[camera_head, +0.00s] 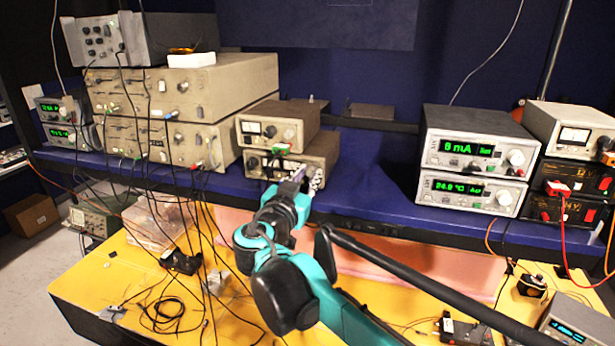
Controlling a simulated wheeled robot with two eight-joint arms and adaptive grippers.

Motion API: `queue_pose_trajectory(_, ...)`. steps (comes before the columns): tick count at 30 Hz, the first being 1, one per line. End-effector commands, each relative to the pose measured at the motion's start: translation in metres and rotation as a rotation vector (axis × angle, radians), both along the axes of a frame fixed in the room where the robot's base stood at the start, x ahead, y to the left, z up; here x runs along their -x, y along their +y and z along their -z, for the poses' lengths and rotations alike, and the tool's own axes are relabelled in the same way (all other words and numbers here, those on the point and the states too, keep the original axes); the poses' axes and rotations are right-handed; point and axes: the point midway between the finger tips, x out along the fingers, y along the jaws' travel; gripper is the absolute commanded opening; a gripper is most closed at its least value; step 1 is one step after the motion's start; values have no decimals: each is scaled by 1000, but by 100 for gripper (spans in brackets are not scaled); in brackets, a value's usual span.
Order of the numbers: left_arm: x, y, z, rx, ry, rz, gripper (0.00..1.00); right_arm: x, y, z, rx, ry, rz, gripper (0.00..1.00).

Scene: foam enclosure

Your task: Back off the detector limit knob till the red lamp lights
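My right gripper (300,180) is at the front of the lower of two small beige instruments (328,152) in the middle of the shelf. Its fingers are small and partly hidden by my teal arm, so I cannot tell whether they are open, shut or touching a knob. The upper small instrument (304,112) has a dial meter and a knob (289,134) at its right. No label marking the detector limit knob is readable, and part of the lower front panel is hidden by my gripper. I cannot make out a lit red lamp. My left gripper is not in view.
Larger beige instruments (205,146) with hanging black cables stand left of my gripper. Two green-display units (478,144) stand to the right on the blue shelf (380,185). The yellow bench (110,280) below holds loose wires and a pink foam block (430,270).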

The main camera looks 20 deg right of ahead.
Motion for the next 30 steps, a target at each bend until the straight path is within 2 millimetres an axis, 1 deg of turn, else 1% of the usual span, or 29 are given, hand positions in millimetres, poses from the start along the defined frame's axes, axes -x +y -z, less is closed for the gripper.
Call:
queue_pose_trajectory(6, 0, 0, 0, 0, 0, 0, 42, 0, 0, 0, 11, 8, 0, 0)
queue_pose_trajectory(11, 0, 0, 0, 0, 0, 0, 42, 0, 0, 0, 58, 40, 0, 0)
queue_pose_trajectory(30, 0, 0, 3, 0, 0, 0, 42, -1, 1, 0, 441, 307, 0, 0)
